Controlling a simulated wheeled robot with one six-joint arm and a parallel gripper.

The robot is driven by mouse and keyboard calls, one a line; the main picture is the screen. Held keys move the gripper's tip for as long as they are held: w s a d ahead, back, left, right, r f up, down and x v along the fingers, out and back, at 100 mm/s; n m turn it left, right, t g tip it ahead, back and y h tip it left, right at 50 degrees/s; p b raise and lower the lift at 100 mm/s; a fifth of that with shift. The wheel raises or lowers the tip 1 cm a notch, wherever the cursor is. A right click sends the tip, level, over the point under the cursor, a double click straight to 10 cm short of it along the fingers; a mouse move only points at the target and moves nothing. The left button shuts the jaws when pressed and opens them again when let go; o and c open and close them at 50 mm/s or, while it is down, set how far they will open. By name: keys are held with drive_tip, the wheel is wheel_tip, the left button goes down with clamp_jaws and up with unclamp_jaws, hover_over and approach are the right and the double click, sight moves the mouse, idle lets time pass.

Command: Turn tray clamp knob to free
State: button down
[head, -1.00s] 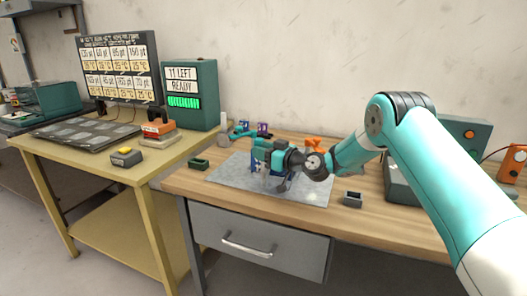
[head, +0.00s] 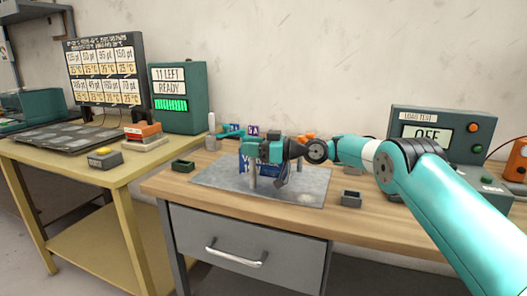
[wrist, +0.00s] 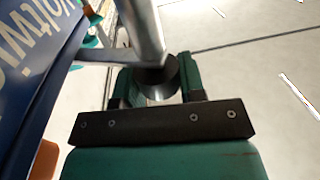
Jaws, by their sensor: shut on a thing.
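In the wrist view, a dark round knob (wrist: 160,82) sits between the two teal fingers of my gripper (wrist: 158,88), at the end of a grey metal post (wrist: 143,28). My gripper is shut on this knob. In the head view, my gripper (head: 254,150) is low over a grey metal plate (head: 215,183) on the wooden bench, in front of a blue panel with white lettering (head: 265,168). The panel also fills the left of the wrist view (wrist: 35,70). The knob is too small and covered to make out in the head view, and its turned position is unclear.
A small green tray (head: 183,165) lies left of the plate and a small dark tray (head: 351,198) right of it. A load test box (head: 442,130) reading OFF stands at the right. Orange parts (head: 306,136) lie behind my gripper. A yellow table (head: 85,172) adjoins at left.

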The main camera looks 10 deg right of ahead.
drive_tip(key=shift+r, duration=0.1)
drive_tip(key=c, duration=0.7)
unclamp_jaws()
drive_tip(key=b+v, duration=0.1)
drive_tip(key=v, duration=1.1)
drive_tip(key=shift+b, duration=0.35)
